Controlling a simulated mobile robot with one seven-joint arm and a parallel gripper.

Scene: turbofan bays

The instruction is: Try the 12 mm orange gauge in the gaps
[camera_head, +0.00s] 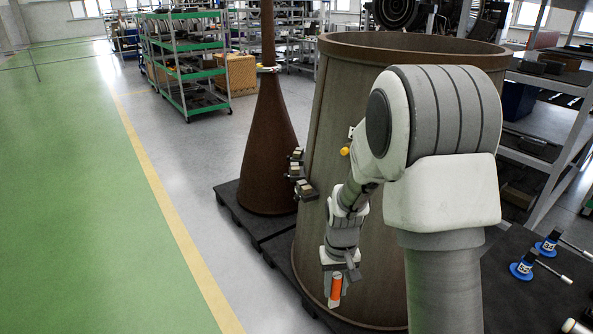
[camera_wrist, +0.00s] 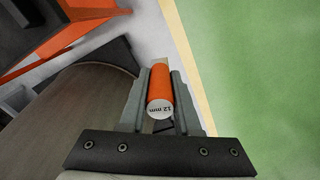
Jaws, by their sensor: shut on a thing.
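My gripper (camera_head: 338,279) is shut on the orange gauge (camera_head: 335,291), low in front of the large brown drum (camera_head: 300,215). In the wrist view, the orange gauge (camera_wrist: 161,84) is a cylinder lying between the two fingers of my gripper (camera_wrist: 160,74), its white end face reading "12 mm" toward the camera. Several small block pairs (camera_head: 305,190) stick out from the drum's left side, above and left of my gripper. The gaps between them are too small to tell clearly. The gauge is apart from these blocks.
Blue-based gauges (camera_head: 521,269) with pale handles lie on a dark table (camera_head: 520,310) at the right. A brown cone (camera_head: 265,150) stands on a dark pallet (camera_head: 232,205) left of the drum. Open floor (camera_head: 80,200) with a yellow line lies further left.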

